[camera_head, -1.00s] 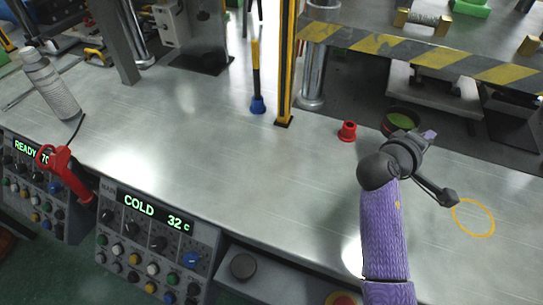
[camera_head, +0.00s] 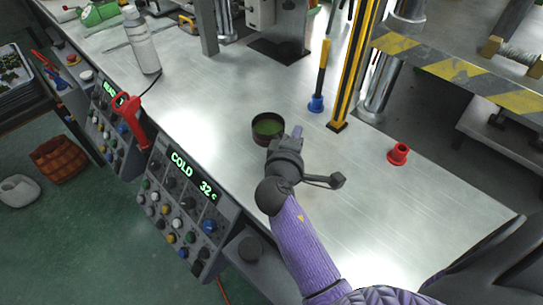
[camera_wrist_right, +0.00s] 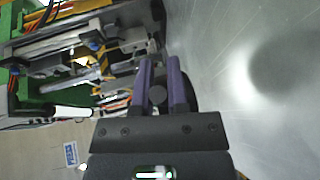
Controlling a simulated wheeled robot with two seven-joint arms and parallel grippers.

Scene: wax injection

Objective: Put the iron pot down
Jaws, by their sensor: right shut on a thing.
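The iron pot (camera_head: 268,124) is a small dark round pot with green inside. In the head view it appears upright over the middle of the metal table (camera_head: 225,110). My right gripper (camera_head: 296,134) is shut on it at its right side. In the right wrist view my two purple fingers (camera_wrist_right: 163,85) are close together, and a dark part of the pot (camera_wrist_right: 192,92) shows just beyond them, largely hidden. I cannot tell whether the pot touches the table. My left gripper is not in view.
A red flanged piece (camera_head: 398,154) stands on the table at the right. A blue-based rod (camera_head: 317,103) and a yellow-black post (camera_head: 352,75) stand behind. A bottle (camera_head: 142,42) and red nozzle tool (camera_head: 131,118) are at left. The table around the pot is clear.

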